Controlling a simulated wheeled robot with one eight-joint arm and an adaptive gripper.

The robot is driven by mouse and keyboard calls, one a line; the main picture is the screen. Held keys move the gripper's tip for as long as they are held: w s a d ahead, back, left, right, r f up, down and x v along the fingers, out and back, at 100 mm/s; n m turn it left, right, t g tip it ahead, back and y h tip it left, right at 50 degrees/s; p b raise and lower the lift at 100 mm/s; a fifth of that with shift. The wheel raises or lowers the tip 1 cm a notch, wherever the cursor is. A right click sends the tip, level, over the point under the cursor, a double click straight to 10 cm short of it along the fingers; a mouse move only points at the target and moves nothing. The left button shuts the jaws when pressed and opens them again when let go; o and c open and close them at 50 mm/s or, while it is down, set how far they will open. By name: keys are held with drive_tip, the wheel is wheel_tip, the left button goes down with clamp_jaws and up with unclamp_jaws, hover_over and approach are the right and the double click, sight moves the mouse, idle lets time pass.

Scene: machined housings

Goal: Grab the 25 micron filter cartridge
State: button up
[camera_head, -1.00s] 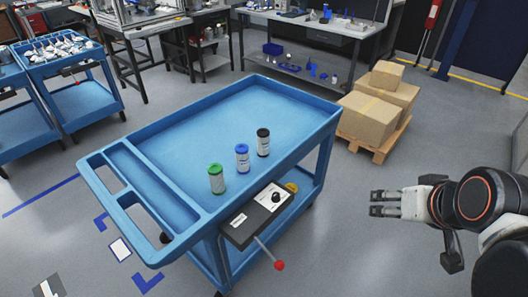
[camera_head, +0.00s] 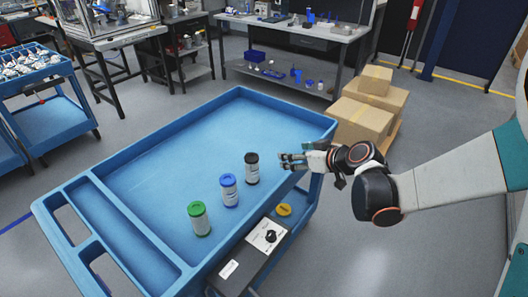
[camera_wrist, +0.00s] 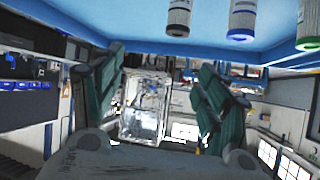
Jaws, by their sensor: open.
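Three white filter cartridges stand upright in a row on the blue cart's top tray: one with a green cap (camera_head: 199,219), one with a blue cap (camera_head: 229,191) and one with a black cap (camera_head: 252,169). Their label text is too small to read, so I cannot tell which is 25 micron. My gripper (camera_head: 284,161) is open and empty, just right of the black-capped cartridge, fingers pointing left. In the wrist view, the black-capped (camera_wrist: 179,17), blue-capped (camera_wrist: 243,19) and green-capped (camera_wrist: 308,24) cartridges show at the top edge, outside my spread fingers (camera_wrist: 160,58).
The blue cart (camera_head: 120,157) has a raised rim, and its tray is clear behind and left of the cartridges. A control box with a black knob (camera_head: 270,236) sits at its near side. Cardboard boxes (camera_head: 365,112) stand behind my arm. A workbench (camera_head: 300,30) is farther back.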

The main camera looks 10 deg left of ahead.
drive_tip(key=n+y, duration=0.2)
approach(251, 160)
drive_tip(key=w+a+f+b, duration=0.3)
drive_tip(key=w, duration=0.1)
drive_tip(key=shift+w+a+f, duration=0.15)
drive_tip(key=shift+a+f, duration=0.25)
drive_tip(key=b+x, duration=0.2)
drive_tip(key=x, duration=0.2)
drive_tip(key=shift+a+f, duration=0.1)
drive_tip(key=shift+a, duration=0.1)
drive_tip(key=shift+w+a, duration=0.25)
drive_tip(key=shift+a, duration=0.15)
drive_tip(key=shift+c, duration=0.3)
drive_tip(key=c, duration=1.2)
